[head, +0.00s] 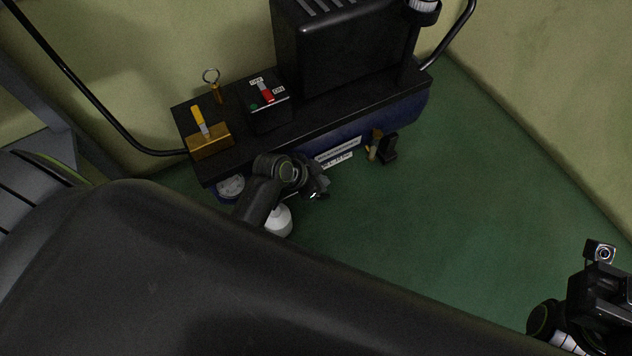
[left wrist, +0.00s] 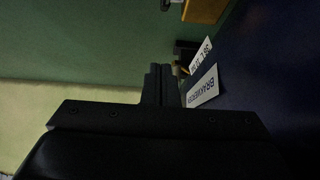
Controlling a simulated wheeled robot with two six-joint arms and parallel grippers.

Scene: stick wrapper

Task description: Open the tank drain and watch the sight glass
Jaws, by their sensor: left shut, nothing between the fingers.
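The dark blue tank (head: 405,112) lies under a black deck; its side also fills the right of the left wrist view (left wrist: 270,90). A small brass fitting with a pale yellowish lever (head: 372,150) sits low at its front, beside a small black block (head: 389,148). Which of these is the drain or the sight glass I cannot tell. My left gripper (head: 320,188) is left of that fitting, in front of the tank; its fingers (left wrist: 161,84) are together and empty. My right gripper (head: 598,290) is at the lower right, far from the tank; its fingers are unclear.
The deck carries a brass block with a yellow lever (head: 199,122), a ring-topped pin (head: 212,78), a red-levered switch box (head: 266,100) and a large black housing (head: 340,45). White labels (head: 338,150) mark the tank's front. The green floor (head: 460,190) is clear to the right.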

